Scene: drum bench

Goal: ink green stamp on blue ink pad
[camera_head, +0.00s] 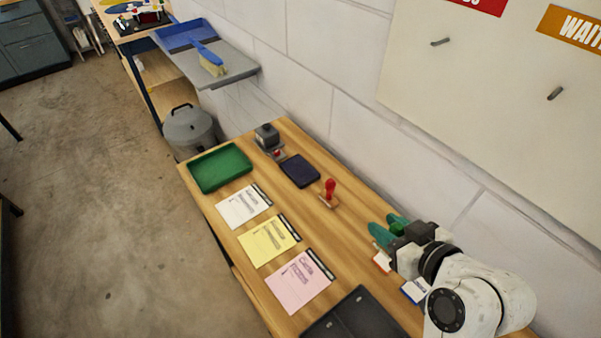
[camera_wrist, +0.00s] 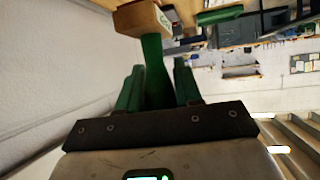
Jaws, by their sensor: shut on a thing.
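The green stamp has a green handle (camera_wrist: 155,70) and a wooden block (camera_wrist: 142,18) in the wrist view. My gripper (camera_wrist: 158,85) is shut on the handle, with a green finger on each side and the block beyond the fingertips. In the head view my gripper (camera_head: 390,230) is over the right part of the bench, and only the green handle top (camera_head: 398,228) shows clearly; the block is hidden. The dark blue ink pad (camera_head: 300,171) lies flat on the bench, to the left of and farther back than my gripper. The stamp is apart from the pad.
A red-handled stamp (camera_head: 329,191) stands between the pad and my gripper. A grey stamping device (camera_head: 267,137) and a green tray (camera_head: 220,167) are beyond. White (camera_head: 244,205), yellow (camera_head: 268,240) and pink (camera_head: 299,283) sheets lie in front. A dark tray (camera_head: 355,318) is nearest. The wall borders the bench.

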